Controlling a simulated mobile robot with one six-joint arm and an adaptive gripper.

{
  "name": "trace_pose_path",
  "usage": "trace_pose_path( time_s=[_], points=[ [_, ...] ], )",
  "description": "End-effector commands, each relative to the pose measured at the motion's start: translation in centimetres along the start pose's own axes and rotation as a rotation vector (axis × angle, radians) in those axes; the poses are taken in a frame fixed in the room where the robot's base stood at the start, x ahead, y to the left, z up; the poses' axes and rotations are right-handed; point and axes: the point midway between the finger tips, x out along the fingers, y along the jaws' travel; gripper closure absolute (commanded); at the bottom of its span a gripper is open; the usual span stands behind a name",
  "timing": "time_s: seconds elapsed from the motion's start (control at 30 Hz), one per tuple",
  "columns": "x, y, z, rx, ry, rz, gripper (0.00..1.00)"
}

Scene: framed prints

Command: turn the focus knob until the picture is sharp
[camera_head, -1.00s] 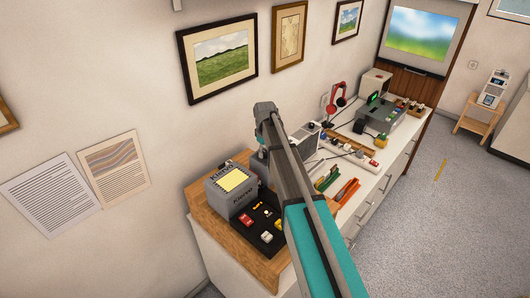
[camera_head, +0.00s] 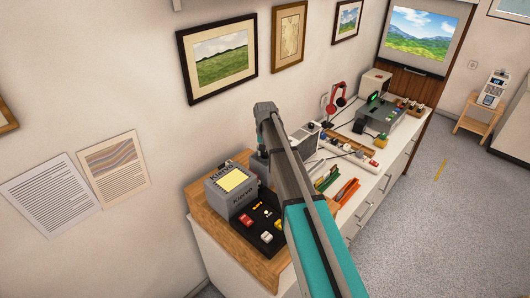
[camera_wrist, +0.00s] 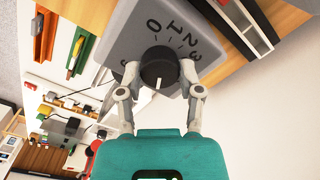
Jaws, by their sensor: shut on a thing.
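The projected picture (camera_head: 425,33) on the pull-down screen at the upper right shows blue hills, clouds and a green meadow with crisp edges. In the wrist view, a round black knob (camera_wrist: 158,66) with a white pointer line sits on a grey box (camera_wrist: 125,40) with dark numerals 0, 1, 2 and 3 in an arc. My gripper (camera_wrist: 159,74) is shut on the knob, one finger on each side. The pointer line faces down the picture, towards my gripper's palm. In the head view, my arm hides the knob and the gripper's fingers.
A grey device with a yellow top (camera_head: 236,181) stands on a wooden board left of my arm. A black tray (camera_head: 262,230) holds small coloured pieces. Colored pens, a red headphone stand (camera_head: 336,97) and a grey device (camera_head: 387,117) stand farther along the counter.

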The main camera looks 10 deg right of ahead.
Motion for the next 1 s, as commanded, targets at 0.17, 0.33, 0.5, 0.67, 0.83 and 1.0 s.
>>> trace_pose_path(
  time_s=[0.17,0.33,0.5,0.67,0.83,1.0],
  points=[
    [-0.01,-0.01,-0.11,0.05,0.002,0.0,1.0],
    [-0.02,-0.01,-0.12,0.065,0.002,-0.001,1.0],
    [-0.02,-0.02,-0.13,0.064,0.002,-0.001,1.0],
    [-0.02,-0.02,-0.13,0.064,0.003,-0.001,0.43],
    [-0.01,-0.02,-0.08,0.063,0.002,-0.001,0.18],
    [-0.01,-0.01,-0.05,0.063,0.001,0.0,0.18]
  ],
)
